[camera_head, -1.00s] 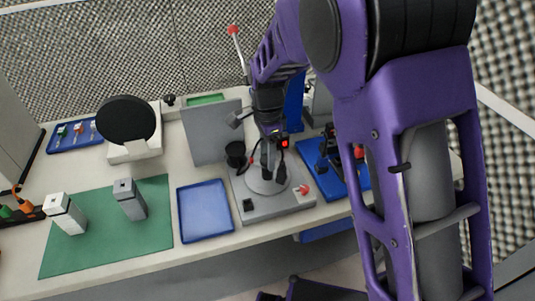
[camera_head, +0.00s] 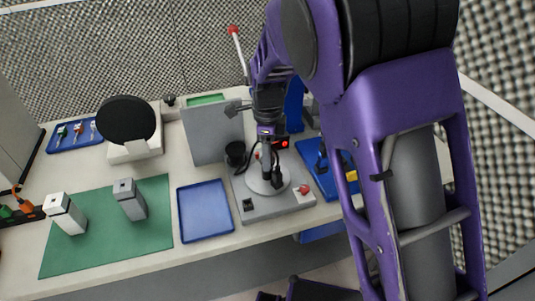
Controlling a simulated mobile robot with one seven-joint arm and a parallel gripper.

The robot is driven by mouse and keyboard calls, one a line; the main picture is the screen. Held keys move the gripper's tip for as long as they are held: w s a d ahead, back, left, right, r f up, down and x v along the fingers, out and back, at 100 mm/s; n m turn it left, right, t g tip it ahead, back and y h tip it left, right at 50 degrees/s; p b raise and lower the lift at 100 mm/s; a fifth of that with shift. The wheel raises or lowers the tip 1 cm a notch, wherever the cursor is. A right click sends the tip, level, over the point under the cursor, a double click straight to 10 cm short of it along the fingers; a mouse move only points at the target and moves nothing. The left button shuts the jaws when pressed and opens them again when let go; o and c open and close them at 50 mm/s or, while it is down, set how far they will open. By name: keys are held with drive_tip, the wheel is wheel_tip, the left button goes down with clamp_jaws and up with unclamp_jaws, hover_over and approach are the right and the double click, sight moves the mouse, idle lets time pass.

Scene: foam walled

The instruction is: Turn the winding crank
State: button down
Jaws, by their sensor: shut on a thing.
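The winding machine is a grey base (camera_head: 290,206) with a round light-grey disc (camera_head: 268,186) on it. My gripper (camera_head: 266,182) reaches down from above over this disc and is shut on a part there. I take that part to be the winding crank, but the fingers hide most of it. A small red knob (camera_head: 304,189) shows at the right of the disc, apart from my gripper. A black cup-shaped part (camera_head: 235,154) stands at the back left of the base.
A blue tray (camera_head: 205,211) lies close to the left. A blue fixture (camera_head: 316,175) stands close to the right. A grey upright panel (camera_head: 210,137) is behind. Two block-shaped devices stand on a green mat (camera_head: 100,250). A red-tipped lever (camera_head: 236,45) rises behind.

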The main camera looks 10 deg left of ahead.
drive_tip(key=shift+m, duration=4.6)
drive_tip(key=shift+m, duration=0.5)
drive_tip(key=shift+c, duration=1.7)
unclamp_jaws()
wheel_tip(320, 180, up, 18)
drive_tip(key=shift+f, duration=0.25)
